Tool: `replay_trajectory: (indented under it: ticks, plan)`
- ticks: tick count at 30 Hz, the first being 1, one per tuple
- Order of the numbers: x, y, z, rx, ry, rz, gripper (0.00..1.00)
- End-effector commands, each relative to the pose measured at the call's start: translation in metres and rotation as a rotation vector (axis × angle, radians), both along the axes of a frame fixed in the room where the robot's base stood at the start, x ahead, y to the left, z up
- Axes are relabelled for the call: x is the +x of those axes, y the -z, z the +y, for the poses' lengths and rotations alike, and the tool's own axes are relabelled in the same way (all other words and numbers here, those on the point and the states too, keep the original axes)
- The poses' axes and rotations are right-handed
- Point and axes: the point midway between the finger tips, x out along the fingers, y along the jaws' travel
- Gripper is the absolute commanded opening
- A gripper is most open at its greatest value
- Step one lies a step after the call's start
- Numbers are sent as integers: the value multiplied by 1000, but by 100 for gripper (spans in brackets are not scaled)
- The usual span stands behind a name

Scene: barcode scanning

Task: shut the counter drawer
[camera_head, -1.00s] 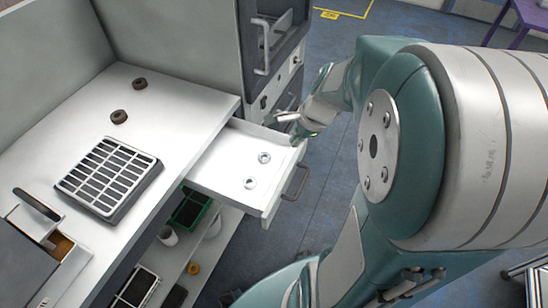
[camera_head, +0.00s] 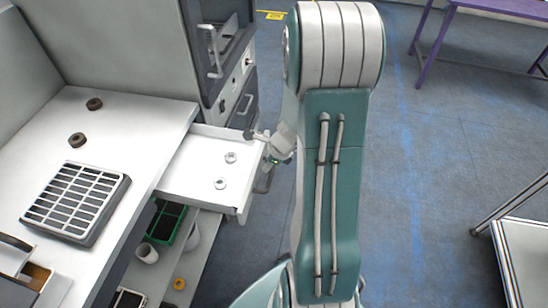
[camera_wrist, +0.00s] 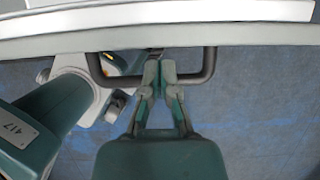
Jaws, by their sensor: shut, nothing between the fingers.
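The counter drawer (camera_head: 200,180) stands pulled out from under the white counter (camera_head: 120,115), with two small white rings (camera_head: 231,157) lying in it. Its dark handle (camera_head: 265,182) is on the front face, partly hidden by my arm. In the wrist view the drawer's pale front edge (camera_wrist: 250,32) crosses the top and the dark handle (camera_wrist: 208,68) hangs below it. My gripper (camera_wrist: 160,66) is shut and empty, its fingertips overlapping the middle of the handle in the picture; I cannot tell if they touch. In the head view my gripper (camera_head: 258,135) is small at the drawer's far front corner.
A grey slotted tray (camera_head: 78,200) and two dark rings (camera_head: 77,140) sit on the counter. A grey cabinet (camera_head: 222,60) stands beyond the drawer. A lower shelf holds a green crate (camera_head: 165,222) and a white cup (camera_head: 147,253). Blue floor (camera_head: 420,170) is open to the right.

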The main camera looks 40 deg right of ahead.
Motion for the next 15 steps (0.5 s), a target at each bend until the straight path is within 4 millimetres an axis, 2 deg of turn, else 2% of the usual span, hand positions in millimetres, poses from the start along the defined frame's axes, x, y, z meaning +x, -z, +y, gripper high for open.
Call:
replay_trajectory:
  ticks: [6,15]
  plan:
    - [5,15,2,2,-2,0,0]
    - [5,15,1,1,-1,0,0]
